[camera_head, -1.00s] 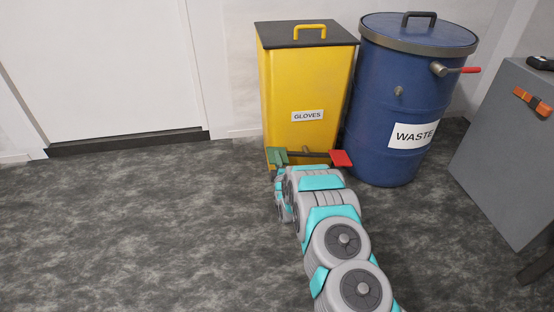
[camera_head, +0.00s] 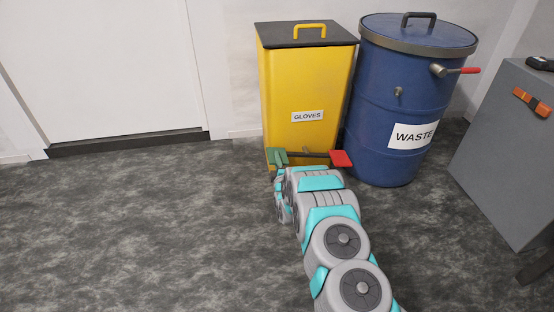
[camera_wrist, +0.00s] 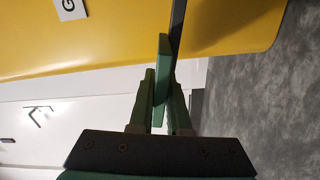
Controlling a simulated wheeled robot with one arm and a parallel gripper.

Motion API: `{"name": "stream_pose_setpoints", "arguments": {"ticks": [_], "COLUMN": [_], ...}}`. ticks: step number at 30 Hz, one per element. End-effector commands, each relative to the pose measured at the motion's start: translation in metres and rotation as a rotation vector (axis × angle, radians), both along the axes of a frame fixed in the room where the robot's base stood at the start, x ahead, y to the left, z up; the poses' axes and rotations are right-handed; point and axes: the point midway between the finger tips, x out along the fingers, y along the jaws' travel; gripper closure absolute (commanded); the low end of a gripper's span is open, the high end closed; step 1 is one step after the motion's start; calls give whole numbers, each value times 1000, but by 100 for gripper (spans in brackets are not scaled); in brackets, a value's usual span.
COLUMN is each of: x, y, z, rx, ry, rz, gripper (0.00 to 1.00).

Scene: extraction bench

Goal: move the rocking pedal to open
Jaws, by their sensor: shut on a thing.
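The rocking pedal is a dark bar at the foot of the yellow bin (camera_head: 305,85) labelled GLOVES. It has a green plate (camera_head: 276,155) on its left end and a red plate (camera_head: 341,158) on its right end. The bin's dark lid (camera_head: 285,36) lies flat and closed. My gripper (camera_head: 279,170) is at the green plate, partly hidden by my arm. In the wrist view, its fingers (camera_wrist: 162,95) are shut on the green plate (camera_wrist: 162,65), and the dark bar (camera_wrist: 178,25) runs up beside it.
A blue drum (camera_head: 390,105) labelled WASTE, with a red-ended lever (camera_head: 462,70), stands close to the bin's right. A grey cabinet (camera_head: 505,145) is at the right edge. A white door (camera_head: 100,65) is behind on the left. The floor (camera_head: 130,230) at left is clear.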

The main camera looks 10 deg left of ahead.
Motion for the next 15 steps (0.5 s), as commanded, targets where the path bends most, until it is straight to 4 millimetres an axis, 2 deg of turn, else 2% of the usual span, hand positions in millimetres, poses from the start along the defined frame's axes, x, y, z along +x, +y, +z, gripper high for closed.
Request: {"name": "stream_pose_setpoints", "arguments": {"ticks": [10, 15], "x": [-2, -2], "y": [5, 4], "z": [-32, -51], "rx": [-204, -247], "ry": [-53, -64], "rz": [1, 1], "gripper": [100, 100]}}
